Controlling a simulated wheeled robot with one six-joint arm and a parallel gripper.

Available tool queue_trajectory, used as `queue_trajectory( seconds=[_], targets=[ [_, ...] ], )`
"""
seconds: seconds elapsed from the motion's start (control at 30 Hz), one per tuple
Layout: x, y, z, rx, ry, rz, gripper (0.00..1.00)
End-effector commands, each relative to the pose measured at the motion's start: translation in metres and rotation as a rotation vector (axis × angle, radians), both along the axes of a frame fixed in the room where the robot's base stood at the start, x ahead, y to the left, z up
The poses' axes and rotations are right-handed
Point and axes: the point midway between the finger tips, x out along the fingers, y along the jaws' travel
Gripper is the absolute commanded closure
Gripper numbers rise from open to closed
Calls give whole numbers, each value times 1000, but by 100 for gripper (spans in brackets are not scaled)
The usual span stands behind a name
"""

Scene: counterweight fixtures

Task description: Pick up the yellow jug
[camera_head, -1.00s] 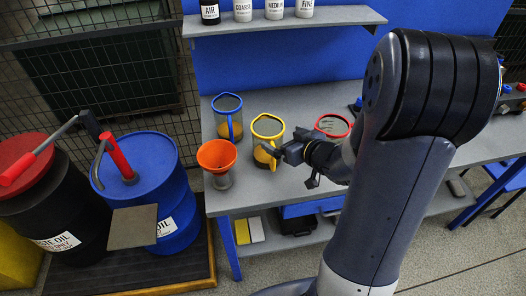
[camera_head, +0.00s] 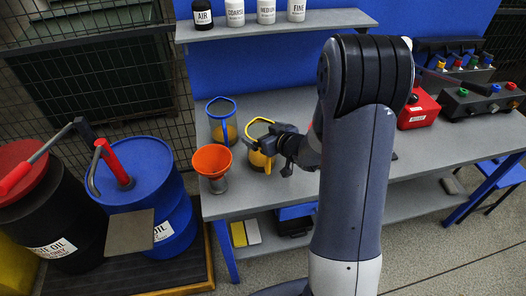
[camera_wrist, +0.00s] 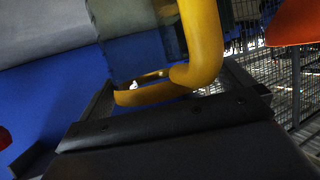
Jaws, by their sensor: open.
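The yellow jug (camera_head: 257,161) stands on the grey bench, with a yellow rim and amber contents low in its clear body. My gripper (camera_head: 263,146) is at the jug's right side in the head view and hides part of it. In the wrist view the jug's thick yellow handle (camera_wrist: 203,45) is close up, between the dark open jaws of my gripper (camera_wrist: 170,92). The handle's lower bend lies just above the dark palm. I cannot tell whether either finger touches it.
A blue-rimmed jug (camera_head: 221,122) stands behind left, and an orange funnel (camera_head: 212,160) close to the left on the bench. A red box (camera_head: 417,110) and a black control box (camera_head: 482,103) are at the right. My arm hides the bench's middle.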

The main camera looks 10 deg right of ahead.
Motion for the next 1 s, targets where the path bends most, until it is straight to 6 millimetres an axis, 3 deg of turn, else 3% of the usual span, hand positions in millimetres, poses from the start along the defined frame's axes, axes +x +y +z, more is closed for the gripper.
queue_trajectory(
  seconds=[0.07,0.83,1.0],
  targets=[
    [0,0,0,0,0,0,1],
    [-1,0,0,0,1,0,64],
    [0,0,1,0,-1,0,65]
  ],
)
